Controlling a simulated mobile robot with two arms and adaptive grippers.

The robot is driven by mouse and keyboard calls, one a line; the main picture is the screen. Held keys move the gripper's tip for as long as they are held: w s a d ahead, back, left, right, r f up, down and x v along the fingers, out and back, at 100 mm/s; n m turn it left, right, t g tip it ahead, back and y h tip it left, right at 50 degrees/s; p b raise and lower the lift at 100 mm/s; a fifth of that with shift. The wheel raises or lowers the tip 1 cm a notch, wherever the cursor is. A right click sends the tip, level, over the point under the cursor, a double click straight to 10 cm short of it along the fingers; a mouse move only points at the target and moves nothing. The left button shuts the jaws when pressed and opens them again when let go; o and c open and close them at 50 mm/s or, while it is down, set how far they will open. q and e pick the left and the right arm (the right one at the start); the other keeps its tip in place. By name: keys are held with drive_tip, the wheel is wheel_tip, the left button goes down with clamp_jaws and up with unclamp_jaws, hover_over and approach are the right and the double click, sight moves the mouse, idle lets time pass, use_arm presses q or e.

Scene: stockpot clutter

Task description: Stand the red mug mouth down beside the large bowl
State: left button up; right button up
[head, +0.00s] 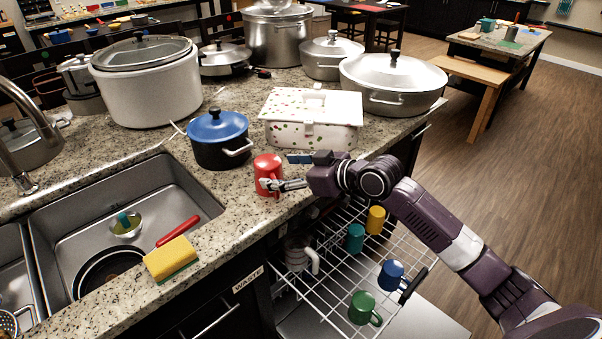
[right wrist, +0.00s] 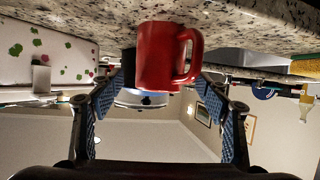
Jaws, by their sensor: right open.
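The red mug (head: 267,172) stands upright on the granite counter near its front edge, right of the sink. I cannot tell whether its mouth is up or down. My right gripper (head: 284,185) reaches in from the right at the mug's front side. The right wrist view is upside down; there the red mug (right wrist: 160,57) shows ahead between the two spread fingers (right wrist: 162,115), its handle to the right. The gripper is open, with gaps on both sides of the mug. I cannot make out a large bowl for certain. My left gripper is out of view.
A blue-lidded pot (head: 220,140) and a spotted white box (head: 312,118) stand close behind the mug. The sink (head: 180,185) holds a small bowl (head: 126,224) and a dark pan (head: 105,270). A sponge (head: 171,259) lies at its edge. Several mugs stand on the pulled-out rack (head: 330,290) below.

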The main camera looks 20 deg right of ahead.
drive_tip(key=b+v, duration=0.1)
drive_tip(key=v, duration=0.6)
drive_tip(key=shift+s, duration=0.25)
drive_tip(key=shift+d+r, duration=0.1)
drive_tip(key=shift+r, duration=0.05)
